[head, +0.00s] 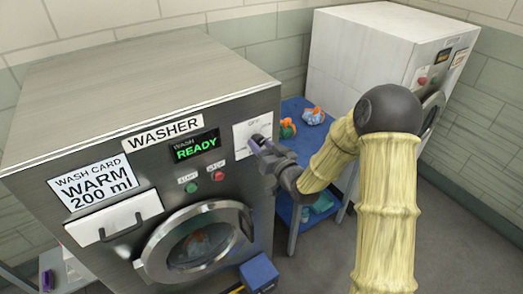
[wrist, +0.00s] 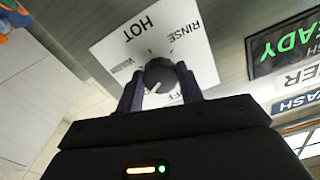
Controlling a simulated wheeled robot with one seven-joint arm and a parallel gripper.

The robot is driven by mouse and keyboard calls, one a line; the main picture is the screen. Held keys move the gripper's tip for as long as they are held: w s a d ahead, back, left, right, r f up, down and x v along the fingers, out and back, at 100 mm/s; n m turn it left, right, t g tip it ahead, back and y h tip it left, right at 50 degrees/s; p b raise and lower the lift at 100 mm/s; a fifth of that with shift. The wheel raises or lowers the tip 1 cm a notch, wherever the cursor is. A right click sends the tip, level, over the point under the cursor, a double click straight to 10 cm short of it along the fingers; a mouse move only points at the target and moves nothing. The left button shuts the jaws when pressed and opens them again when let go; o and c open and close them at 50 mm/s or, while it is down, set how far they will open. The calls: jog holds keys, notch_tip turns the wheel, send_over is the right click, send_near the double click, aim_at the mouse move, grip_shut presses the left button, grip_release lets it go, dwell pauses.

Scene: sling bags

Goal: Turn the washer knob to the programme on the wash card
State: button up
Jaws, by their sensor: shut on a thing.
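The washer (head: 80,85) has a wash card (head: 93,184) reading "WARM 200 ml". Its display (head: 195,146) reads "WASH READY". The dark round knob (wrist: 160,75) sits on a white dial plate (wrist: 110,48) marked HOT, RINSE, OFF and a partly blurred label that looks like WARM. The plate appears rotated in the wrist view. A pale mark on the knob points to the lower left, near OFF; its exact setting is hard to tell. My gripper (wrist: 158,88) is shut on the knob, one finger each side. In the head view my gripper (head: 260,147) hides most of the knob.
Green START (head: 191,187) and red STOP (head: 218,176) buttons sit below the display. The round door (head: 197,240) and detergent drawer (head: 115,218) are lower. A blue table (head: 322,143) with orange-blue items and a white machine (head: 365,45) stand to the right.

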jog(key=m+b, duration=0.1)
jog(key=m, duration=0.4)
jog(key=shift+m, duration=0.3)
jog(key=m, duration=0.6)
dwell(0.4)
jog(key=o, duration=1)
